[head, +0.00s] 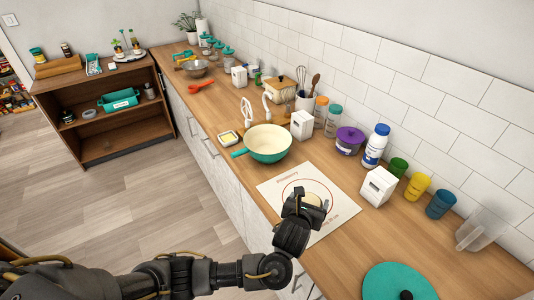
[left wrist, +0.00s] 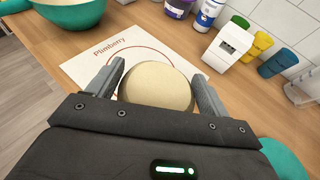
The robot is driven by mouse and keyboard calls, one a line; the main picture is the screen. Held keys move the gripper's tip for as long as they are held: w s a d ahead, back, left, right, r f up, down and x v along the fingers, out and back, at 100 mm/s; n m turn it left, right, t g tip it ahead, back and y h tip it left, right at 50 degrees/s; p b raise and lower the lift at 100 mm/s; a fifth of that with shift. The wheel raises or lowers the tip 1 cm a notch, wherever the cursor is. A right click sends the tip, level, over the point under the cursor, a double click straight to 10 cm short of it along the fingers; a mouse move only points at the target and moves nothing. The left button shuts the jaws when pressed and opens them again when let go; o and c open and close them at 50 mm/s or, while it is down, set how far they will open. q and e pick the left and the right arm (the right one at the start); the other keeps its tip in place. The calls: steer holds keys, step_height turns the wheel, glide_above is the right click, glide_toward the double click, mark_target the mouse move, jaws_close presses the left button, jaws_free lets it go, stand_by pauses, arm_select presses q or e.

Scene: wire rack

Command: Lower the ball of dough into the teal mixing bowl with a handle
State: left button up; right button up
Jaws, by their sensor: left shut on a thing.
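The ball of dough (left wrist: 157,84) is pale and round and sits between the two fingers of my left gripper (left wrist: 160,88) in the left wrist view. The gripper is shut on the dough. The teal mixing bowl (head: 268,146) with a handle stands on the counter beyond the mat, up and left of the gripper. Its cream inside looks empty. Part of it also shows at the top left of the left wrist view (left wrist: 70,32).
The white mat (head: 268,196) lies under the gripper. A white box (head: 378,187), colored cups (head: 416,187) and a purple-lidded tub (head: 349,140) stand at right. A teal lid (head: 385,281) lies at the front.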

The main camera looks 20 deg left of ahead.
stand_by(0.4)
arm_select(q)
steer(key=w+a+b, duration=0.9)
steer(key=w+a, duration=0.2)
steer(key=w, duration=0.4)
steer(key=w+a+r+b, duration=0.1)
steer(key=w+a+b, duration=0.7)
steer(key=w+a, duration=0.4)
steer(key=w, duration=0.4)
steer(key=shift+w+b, duration=0.15)
steer(key=shift+b, duration=0.25)
